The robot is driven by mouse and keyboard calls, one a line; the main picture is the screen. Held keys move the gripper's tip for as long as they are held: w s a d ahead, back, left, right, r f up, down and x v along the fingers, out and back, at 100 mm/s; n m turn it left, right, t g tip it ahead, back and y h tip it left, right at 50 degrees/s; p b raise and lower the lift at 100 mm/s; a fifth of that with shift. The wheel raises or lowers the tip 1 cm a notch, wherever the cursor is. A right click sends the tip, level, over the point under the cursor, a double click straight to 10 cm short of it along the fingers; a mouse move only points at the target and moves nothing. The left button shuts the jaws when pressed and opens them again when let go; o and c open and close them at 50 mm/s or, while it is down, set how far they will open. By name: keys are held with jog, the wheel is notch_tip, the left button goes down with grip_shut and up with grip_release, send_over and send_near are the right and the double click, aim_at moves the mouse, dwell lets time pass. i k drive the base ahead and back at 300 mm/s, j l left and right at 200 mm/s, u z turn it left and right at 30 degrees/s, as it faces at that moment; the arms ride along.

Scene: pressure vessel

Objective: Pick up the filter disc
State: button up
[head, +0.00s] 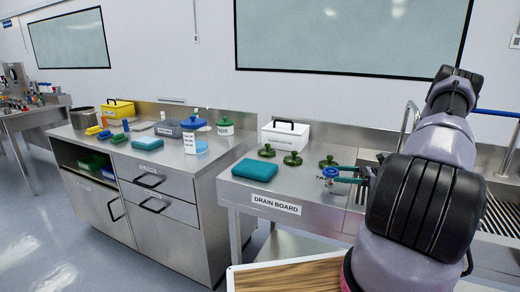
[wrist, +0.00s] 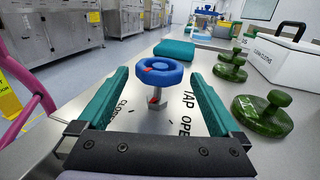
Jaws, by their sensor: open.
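Three dark green round discs with knobs stand on the drain board in the head view: a left one (head: 266,151), a middle one (head: 292,159) and a right one (head: 328,162). The wrist view shows a near green disc (wrist: 262,117) and another behind it (wrist: 230,67), both right of my gripper. I cannot tell whether any of these is the filter disc. My gripper (wrist: 159,76) is open and empty, its teal fingers either side of a blue tap wheel (wrist: 142,73). Whether they touch the wheel is unclear.
A teal folded cloth (head: 255,170) lies on the drain board (head: 275,205). A white box with a black handle (head: 285,135) stands behind the discs. The left counter (head: 215,160) holds bottles, a yellow box (head: 117,110) and small blocks. A sink lies right of the board.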

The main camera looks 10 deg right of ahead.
aim_at(323, 164)
jog(key=k+l, duration=0.1)
jog(key=l, duration=0.35)
jog(key=k+l, duration=0.1)
jog(key=l, duration=0.4)
jog(key=k+l, duration=0.1)
jog(key=l, duration=0.35)
